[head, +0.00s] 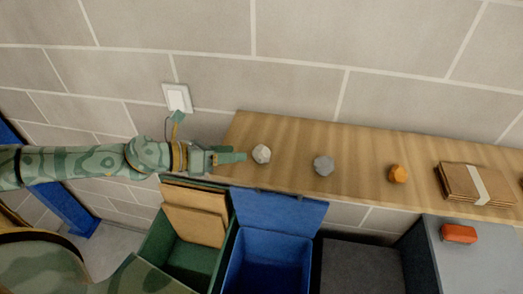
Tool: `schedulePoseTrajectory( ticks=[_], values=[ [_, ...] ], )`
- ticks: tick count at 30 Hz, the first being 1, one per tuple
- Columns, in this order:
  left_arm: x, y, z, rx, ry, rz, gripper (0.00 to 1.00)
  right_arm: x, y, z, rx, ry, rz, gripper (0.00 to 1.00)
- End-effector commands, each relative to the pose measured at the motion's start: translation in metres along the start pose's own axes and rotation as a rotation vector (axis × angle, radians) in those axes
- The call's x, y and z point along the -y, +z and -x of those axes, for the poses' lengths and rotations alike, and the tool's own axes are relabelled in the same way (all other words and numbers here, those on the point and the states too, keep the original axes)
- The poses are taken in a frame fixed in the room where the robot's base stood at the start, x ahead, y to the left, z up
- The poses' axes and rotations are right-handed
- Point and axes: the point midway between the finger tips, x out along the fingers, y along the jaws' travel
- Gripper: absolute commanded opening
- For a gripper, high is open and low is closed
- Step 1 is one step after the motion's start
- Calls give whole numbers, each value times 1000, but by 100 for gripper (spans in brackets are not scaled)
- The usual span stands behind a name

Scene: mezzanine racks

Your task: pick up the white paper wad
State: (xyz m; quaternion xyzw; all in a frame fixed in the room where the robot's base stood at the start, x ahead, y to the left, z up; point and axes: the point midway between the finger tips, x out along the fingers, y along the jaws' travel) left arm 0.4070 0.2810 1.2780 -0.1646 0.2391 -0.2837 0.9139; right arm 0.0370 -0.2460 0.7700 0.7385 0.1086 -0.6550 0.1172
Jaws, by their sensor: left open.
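The white paper wad (261,154) is a small crumpled ball on the wooden shelf (365,180), near its left end. My left gripper (238,157) reaches in from the left, just to the left of the wad. It is open, with its fingertips pointing right toward the wad and a small gap between them. The fingers overlap in this view, so the space between them is hard to see. My right gripper is not in view.
A grey wad (324,165), an orange wad (397,174) and a bundle of flat cardboard (470,184) lie further right. Below stand a green bin (160,245) holding cardboard, a blue bin (280,211) and a dark bin (360,268). A red block (459,233) sits on a grey surface.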

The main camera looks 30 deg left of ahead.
Motion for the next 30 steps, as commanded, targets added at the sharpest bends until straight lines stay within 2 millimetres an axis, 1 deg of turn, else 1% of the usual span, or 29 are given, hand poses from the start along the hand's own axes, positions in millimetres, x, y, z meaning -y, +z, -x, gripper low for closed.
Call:
schedulePoseTrajectory(
  ticks=[1, 8, 11, 15, 16, 18, 21, 27, 28, 29, 30],
  values=[
    [2, 4, -3, 3, -3, -2, 54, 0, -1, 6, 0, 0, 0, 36],
    [4, 1, -13, -4, -8, -6, 54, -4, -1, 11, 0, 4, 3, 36],
    [5, 3, -20, -2, -8, -4, 54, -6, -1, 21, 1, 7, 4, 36],
    [8, 6, -42, -2, -9, -4, 54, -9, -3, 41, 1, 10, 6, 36],
    [8, 5, -47, -2, -9, -5, 54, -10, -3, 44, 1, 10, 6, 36],
    [6, 3, -57, -3, -7, -4, 54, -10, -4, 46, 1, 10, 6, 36],
    [5, 0, -64, -5, -7, -5, 54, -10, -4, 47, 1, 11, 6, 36],
    [5, -2, -65, -6, -7, -5, 54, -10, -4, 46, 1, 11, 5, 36],
    [5, -2, -65, -6, -7, -5, 49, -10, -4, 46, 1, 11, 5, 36],
    [5, -2, -65, -6, -7, -5, 41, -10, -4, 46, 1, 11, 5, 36],
    [5, -2, -65, -6, -7, -5, 29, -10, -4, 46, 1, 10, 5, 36]
  ],
)
